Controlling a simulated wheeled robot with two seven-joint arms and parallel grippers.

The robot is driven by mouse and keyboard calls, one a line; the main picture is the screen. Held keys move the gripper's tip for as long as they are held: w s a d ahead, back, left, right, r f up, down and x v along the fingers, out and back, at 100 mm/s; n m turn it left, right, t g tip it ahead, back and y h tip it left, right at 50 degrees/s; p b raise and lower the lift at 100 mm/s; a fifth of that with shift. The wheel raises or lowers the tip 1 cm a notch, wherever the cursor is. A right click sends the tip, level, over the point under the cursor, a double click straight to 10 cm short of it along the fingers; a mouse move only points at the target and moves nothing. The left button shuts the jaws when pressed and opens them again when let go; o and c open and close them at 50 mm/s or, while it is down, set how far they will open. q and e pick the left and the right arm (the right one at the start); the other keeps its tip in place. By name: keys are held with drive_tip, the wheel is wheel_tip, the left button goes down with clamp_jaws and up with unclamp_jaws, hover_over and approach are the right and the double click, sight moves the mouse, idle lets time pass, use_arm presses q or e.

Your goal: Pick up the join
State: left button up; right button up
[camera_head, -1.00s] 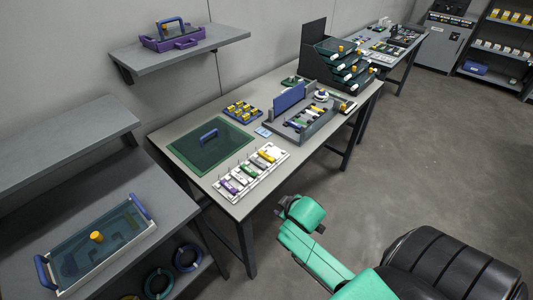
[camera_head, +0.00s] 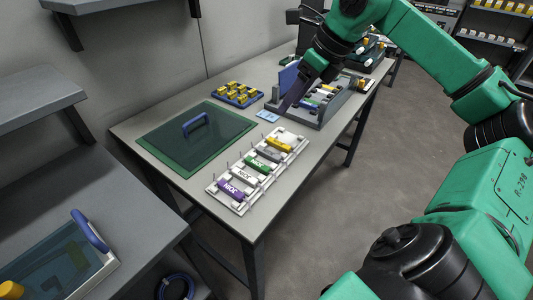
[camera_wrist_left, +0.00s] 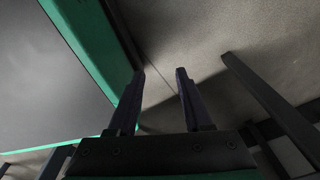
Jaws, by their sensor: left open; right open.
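My right gripper (camera_head: 290,102) reaches in from the right over the bench, its dark fingers pointing down at the left end of the grey splicing fixture (camera_head: 334,110). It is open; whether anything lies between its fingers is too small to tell. Several small coloured pieces (camera_head: 318,101) lie inside the fixture, partly hidden by the hand. I cannot tell which piece is the join. My left gripper (camera_wrist_left: 160,80) is open and empty in the left wrist view, its fingers apart above bare floor. It is not in the head view.
A white rack (camera_head: 211,188) with several coloured labelled pieces stands at the bench's front edge. Behind it are a green mat (camera_head: 149,146) under a dark lid with a blue handle, and a blue tray (camera_head: 243,101) of yellow parts. A blue card (camera_head: 267,116) lies beside the fixture.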

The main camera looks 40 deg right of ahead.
sight(278, 142)
drive_tip(key=shift+g+h, duration=0.3)
drive_tip(key=shift+h, duration=0.2)
drive_tip(key=x, duration=0.4)
drive_tip(key=s+x, duration=0.1)
drive_tip(key=x, duration=0.4)
drive_tip(key=d+x, duration=0.1)
drive_tip(key=x, duration=0.3)
drive_tip(key=shift+s+f, duration=0.25)
drive_tip(key=shift+f, duration=0.25)
use_arm(q)
drive_tip(key=shift+s+f, duration=0.15)
drive_tip(key=shift+s, duration=0.25)
use_arm(e)
drive_tip(key=shift+a, duration=0.1)
clamp_jaws()
